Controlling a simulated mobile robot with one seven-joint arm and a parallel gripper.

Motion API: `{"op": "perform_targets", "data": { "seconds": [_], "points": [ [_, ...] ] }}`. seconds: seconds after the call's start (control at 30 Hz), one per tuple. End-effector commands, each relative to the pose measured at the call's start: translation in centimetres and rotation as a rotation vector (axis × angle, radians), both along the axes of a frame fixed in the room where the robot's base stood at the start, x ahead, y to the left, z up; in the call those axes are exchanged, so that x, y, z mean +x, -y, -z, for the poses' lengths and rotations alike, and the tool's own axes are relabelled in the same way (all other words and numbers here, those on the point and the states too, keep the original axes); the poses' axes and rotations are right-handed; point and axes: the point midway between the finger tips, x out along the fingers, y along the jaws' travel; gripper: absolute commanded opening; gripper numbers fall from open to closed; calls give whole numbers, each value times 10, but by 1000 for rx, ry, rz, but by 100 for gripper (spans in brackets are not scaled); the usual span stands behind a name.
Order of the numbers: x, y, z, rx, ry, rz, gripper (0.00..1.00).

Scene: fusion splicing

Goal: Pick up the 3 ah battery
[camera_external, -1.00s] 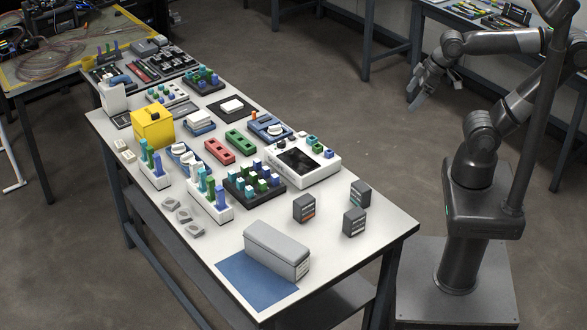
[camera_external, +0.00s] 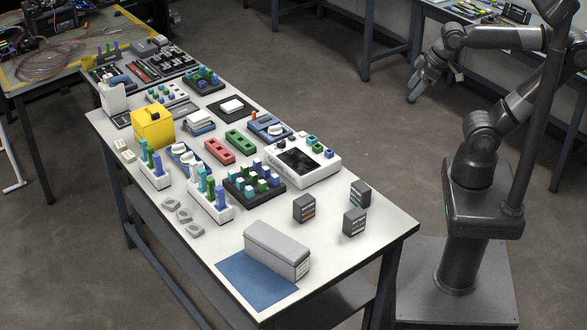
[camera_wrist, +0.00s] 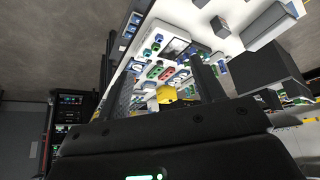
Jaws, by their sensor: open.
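Three small dark grey battery-like blocks stand apart on the near right part of the white table: one with an orange stripe (camera_external: 304,208), one with a greenish mark at the back (camera_external: 360,194), and one with a pale label at the front (camera_external: 354,222). Their printing is too small to read, so I cannot tell which is the 3 Ah battery. My gripper (camera_external: 413,94) is open and empty. It hangs in the air beyond the table's right edge, well away from the blocks. The wrist view looks across the table at a steep tilt.
A long grey box (camera_external: 277,248) sits by a blue mat (camera_external: 250,281) at the near end. A white device with a screen (camera_external: 303,164), a dark tray of colored pegs (camera_external: 255,188) and a yellow box (camera_external: 153,128) stand farther back. Bare tabletop surrounds the blocks.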

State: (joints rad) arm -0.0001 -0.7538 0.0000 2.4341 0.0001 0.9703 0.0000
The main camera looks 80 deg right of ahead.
Motion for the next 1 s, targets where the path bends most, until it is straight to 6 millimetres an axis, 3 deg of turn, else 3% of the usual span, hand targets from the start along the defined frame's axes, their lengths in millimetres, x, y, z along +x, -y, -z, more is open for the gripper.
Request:
{"op": "perform_targets", "data": {
  "seconds": [0.07, 0.33, 0.67, 0.87, 1.0],
  "points": [
    [1, 0, -28, 0, 7, 0, 62],
    [8, -8, 8, -351, -289, -371, 62],
    [38, -30, 15, -957, -654, -891, 62],
    [64, -72, 3, -1377, -830, -1135, 62],
    [78, -117, -8, -1680, -922, -1243, 62]
  ]
}}
